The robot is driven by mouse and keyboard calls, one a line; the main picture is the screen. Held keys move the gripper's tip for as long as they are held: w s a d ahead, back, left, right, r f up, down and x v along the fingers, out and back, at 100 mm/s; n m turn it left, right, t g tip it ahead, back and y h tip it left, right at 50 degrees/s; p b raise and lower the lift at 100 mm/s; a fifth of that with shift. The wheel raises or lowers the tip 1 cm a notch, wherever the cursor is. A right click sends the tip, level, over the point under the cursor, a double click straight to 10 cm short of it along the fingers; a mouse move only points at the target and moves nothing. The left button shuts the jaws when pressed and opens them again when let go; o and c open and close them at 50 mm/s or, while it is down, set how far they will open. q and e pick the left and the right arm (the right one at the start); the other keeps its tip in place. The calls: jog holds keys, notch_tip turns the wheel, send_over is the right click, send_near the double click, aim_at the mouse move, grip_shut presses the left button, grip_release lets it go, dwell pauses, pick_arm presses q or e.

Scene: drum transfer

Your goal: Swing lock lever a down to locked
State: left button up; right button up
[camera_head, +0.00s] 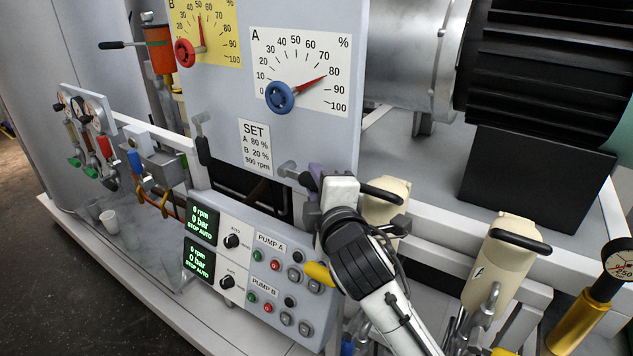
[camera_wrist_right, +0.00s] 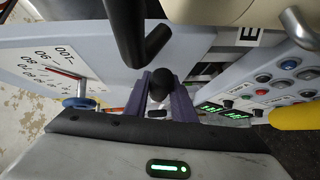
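The lock lever below the A dial, which I take as lever a, has its grey pivot (camera_head: 289,168) on the lower right of the grey panel. Its dark grip end (camera_wrist_right: 162,82) shows between the purple fingers in the right wrist view. My right gripper (camera_head: 316,178) is at this lever. In the right wrist view the fingers (camera_wrist_right: 160,97) sit close on both sides of the grip and appear shut on it. My wrist hides most of the lever in the head view, so its exact angle is unclear. My left gripper is out of view.
A second lever (camera_head: 203,148) hangs down at the panel's left edge. A control box (camera_head: 262,265) with buttons and displays sits just below. Cream housings with black handles (camera_head: 515,240) stand close to my right arm. The blue A knob (camera_head: 280,97) is above.

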grip_shut()
jog(key=shift+f, duration=0.2)
pick_arm(q)
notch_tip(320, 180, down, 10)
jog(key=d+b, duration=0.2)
jog(key=b, duration=1.1)
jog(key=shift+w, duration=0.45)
pick_arm(e)
jog(key=f+m+t, duration=0.3)
jog(key=m+t, duration=0.1)
jog(key=shift+w+a+f, duration=0.1)
jog(key=shift+w+a, duration=0.2)
jog(key=shift+a, duration=0.1)
jog(key=o, duration=1)
grip_release()
jog(key=shift+c, duration=0.2)
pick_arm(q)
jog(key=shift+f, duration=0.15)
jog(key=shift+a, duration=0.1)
